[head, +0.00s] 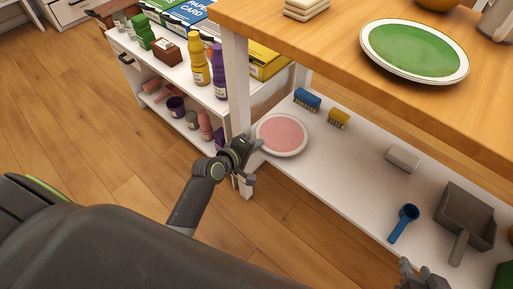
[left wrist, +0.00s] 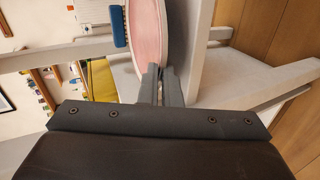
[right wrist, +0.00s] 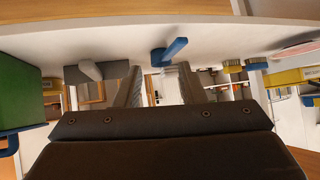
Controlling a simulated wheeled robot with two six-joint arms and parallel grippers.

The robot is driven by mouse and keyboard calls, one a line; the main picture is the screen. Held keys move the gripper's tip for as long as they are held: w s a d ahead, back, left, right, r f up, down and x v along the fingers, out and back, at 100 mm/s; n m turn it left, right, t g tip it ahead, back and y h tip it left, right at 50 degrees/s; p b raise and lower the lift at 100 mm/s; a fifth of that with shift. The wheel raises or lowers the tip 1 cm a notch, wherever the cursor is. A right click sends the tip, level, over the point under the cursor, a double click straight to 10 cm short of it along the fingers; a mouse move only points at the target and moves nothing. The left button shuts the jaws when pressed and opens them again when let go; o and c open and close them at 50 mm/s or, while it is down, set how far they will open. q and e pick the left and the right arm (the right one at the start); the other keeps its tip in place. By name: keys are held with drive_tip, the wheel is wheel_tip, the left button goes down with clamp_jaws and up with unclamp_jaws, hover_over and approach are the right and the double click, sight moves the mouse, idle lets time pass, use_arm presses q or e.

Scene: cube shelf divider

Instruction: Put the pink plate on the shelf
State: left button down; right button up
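The pink plate (head: 281,135), with a pale rim, is over the left end of the white lower board of the wooden-topped table. I cannot tell whether it rests fully flat. My left gripper (head: 258,144) is at its near left rim. In the left wrist view, the plate (left wrist: 148,28) appears edge-on, and the narrowly spaced fingers (left wrist: 160,72) close on its rim. My right gripper (head: 418,278) is at the bottom edge of the head view, near the board's front. In the right wrist view its fingers (right wrist: 160,88) are wide apart and empty.
A blue brush (head: 307,99), yellow brush (head: 339,118), blue scoop (head: 404,222), white block (head: 403,158) and grey dustpan (head: 466,216) lie on the lower board. A green plate (head: 414,50) is on the tabletop (head: 330,50). A white shelf (head: 205,98) with bottles stands left; a table leg (head: 237,85) is close to my left gripper.

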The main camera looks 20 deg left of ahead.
use_arm(q)
drive_tip(key=shift+f+b, duration=0.45)
drive_tip(key=shift+b, duration=0.05)
drive_tip(key=c, duration=1.9)
unclamp_jaws()
use_arm(e)
drive_tip(key=w+d+r+t+h, duration=0.1)
drive_tip(key=w+r+t, duration=0.3)
drive_tip(key=w+r, duration=0.1)
drive_tip(key=shift+d+r+t, duration=0.25)
drive_tip(key=shift+r+t, duration=0.15)
drive_tip(key=shift+r, duration=0.45)
use_arm(q)
drive_tip(key=shift+s, duration=0.1)
use_arm(e)
drive_tip(key=shift+f, duration=0.1)
